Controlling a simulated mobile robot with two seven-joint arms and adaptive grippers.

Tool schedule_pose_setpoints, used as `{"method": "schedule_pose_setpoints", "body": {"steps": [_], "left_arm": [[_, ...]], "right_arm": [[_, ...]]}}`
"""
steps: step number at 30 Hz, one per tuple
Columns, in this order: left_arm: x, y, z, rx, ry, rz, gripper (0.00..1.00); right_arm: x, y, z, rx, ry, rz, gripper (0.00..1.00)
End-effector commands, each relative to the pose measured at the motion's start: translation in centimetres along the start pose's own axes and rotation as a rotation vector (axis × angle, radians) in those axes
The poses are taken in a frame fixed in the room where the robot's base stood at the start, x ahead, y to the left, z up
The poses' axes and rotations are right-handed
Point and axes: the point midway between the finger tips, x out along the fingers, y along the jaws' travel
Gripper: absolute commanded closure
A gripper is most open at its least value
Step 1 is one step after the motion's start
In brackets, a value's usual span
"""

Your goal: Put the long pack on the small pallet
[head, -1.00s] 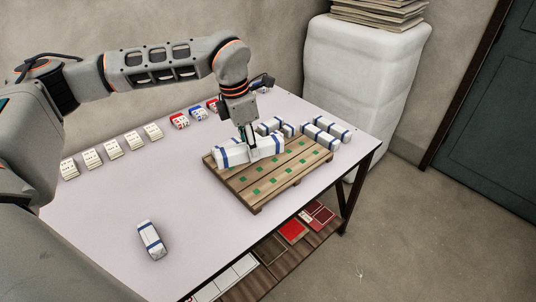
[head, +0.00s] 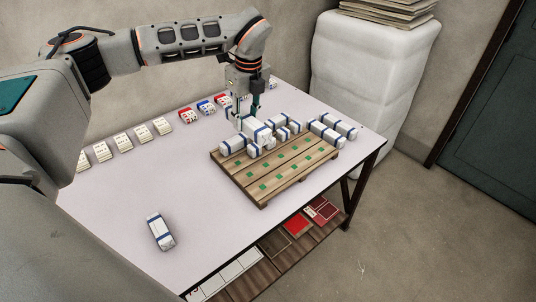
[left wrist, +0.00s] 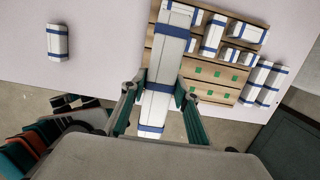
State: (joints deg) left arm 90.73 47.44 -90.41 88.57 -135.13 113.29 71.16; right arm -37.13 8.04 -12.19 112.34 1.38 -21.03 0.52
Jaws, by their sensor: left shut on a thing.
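The long pack (head: 257,131), white with blue bands, is gripped between the fingers of my left gripper (head: 248,112). In the left wrist view the long pack (left wrist: 165,65) runs lengthwise away from my left gripper (left wrist: 158,92), with a finger on each side. The small wooden pallet (head: 262,193) lies on the table and shows green marks on its bare front boards. The held pack is over the pallet's rear left part; I cannot tell whether it touches anything below. Several white packs with blue bands stand along the pallet's rear, partly hidden by the held pack. My right gripper is not in view.
One loose pack (head: 160,232) lies at the table's front left. Two long packs (head: 326,134) lie beside the pallet on the right. Small white, red and blue boxes (head: 188,117) line the table's back. A wrapped white stack (head: 362,75) stands behind the table.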

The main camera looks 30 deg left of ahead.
Motion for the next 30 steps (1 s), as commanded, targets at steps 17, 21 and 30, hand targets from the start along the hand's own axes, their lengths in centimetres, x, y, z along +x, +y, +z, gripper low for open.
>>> {"method": "schedule_pose_setpoints", "body": {"steps": [17, 21, 30], "left_arm": [[12.9, 0.1, -2.0, -0.002, 0.002, 0.005, 0.95], [14.6, 0.1, -2.3, -0.002, 0.001, 0.002, 0.95], [17.0, 0.1, -2.7, -0.001, 0.002, 0.004, 0.95]], "right_arm": [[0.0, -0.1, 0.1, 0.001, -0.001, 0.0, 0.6], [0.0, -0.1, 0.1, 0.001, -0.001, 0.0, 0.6], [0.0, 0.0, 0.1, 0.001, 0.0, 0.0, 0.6]]}}
